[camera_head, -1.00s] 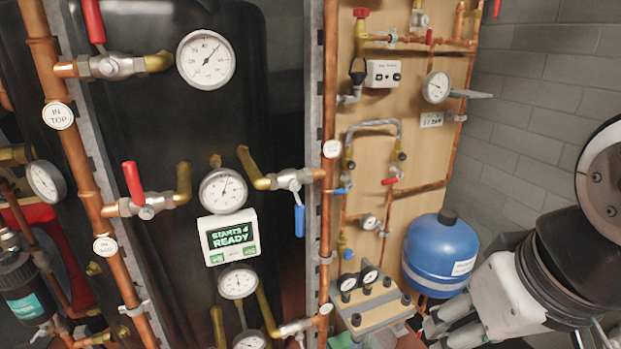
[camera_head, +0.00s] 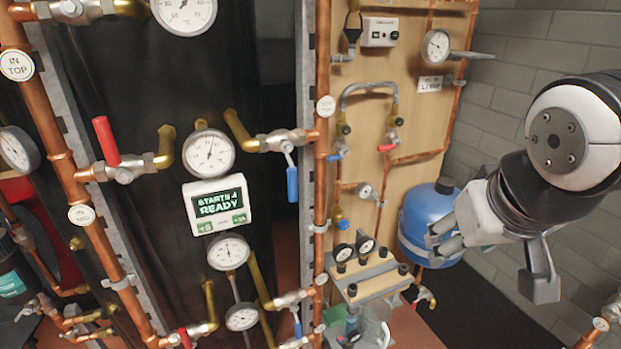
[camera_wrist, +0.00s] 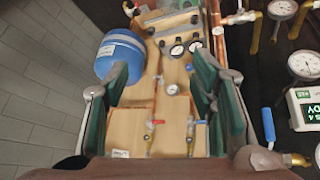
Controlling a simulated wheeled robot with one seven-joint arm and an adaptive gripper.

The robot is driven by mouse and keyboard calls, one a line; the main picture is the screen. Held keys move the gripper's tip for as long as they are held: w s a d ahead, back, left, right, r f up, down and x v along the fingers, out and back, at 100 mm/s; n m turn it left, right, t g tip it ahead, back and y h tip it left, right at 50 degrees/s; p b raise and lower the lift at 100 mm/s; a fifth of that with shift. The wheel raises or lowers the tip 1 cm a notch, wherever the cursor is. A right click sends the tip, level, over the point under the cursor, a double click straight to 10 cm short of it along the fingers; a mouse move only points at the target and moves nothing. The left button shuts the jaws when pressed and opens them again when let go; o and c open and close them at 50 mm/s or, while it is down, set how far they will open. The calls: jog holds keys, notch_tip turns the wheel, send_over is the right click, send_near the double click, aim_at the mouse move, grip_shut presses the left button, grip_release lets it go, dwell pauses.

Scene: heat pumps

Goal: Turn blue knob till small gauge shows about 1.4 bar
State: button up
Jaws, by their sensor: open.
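The small gauge (camera_head: 364,190) is a little round white dial on the wooden board, left of the blue tank. Its reading is too small to make out. A small blue knob (camera_head: 342,224) sits on a brass fitting just below and left of it. My gripper (camera_head: 437,240) is right of both, in front of the tank, and touches neither. In the wrist view my gripper (camera_wrist: 158,72) is open and empty, its green-padded fingers spread wide. The small gauge (camera_wrist: 172,89) shows between them, and the blue knob (camera_wrist: 189,68) lies close to the right finger.
The blue tank (camera_head: 428,215) stands right of the board. Two black-rimmed gauges (camera_head: 354,247) sit on a grey manifold (camera_head: 372,282) below the knob. A vertical copper pipe (camera_head: 322,120) runs along the board's left edge. A blue lever (camera_head: 336,155) and red lever (camera_head: 386,148) are above.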

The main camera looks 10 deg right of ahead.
jog(key=w+d+f+t+h+b, duration=0.1)
jog(key=w+d+f+b, duration=0.15)
jog(key=w, duration=0.45)
jog(key=w+d+f+t+b, duration=0.1)
jog(key=w+d+f+b, duration=0.1)
jog(key=w+f+b, duration=0.3)
jog(key=n+t+y+b, duration=0.35)
jog(key=y+b, duration=0.45)
jog(key=b, duration=0.7)
send_near(346, 225)
jog(key=shift+t, duration=0.45)
jog(key=b+x, duration=0.1)
jog(key=x, duration=0.2)
jog(key=b+x, duration=0.2)
jog(key=x, duration=0.1)
jog(key=b+x, duration=0.2)
jog(key=x, duration=0.1)
jog(key=shift+a+f, duration=0.25)
jog(key=shift+f, duration=0.2)
jog(key=c, duration=1.1)
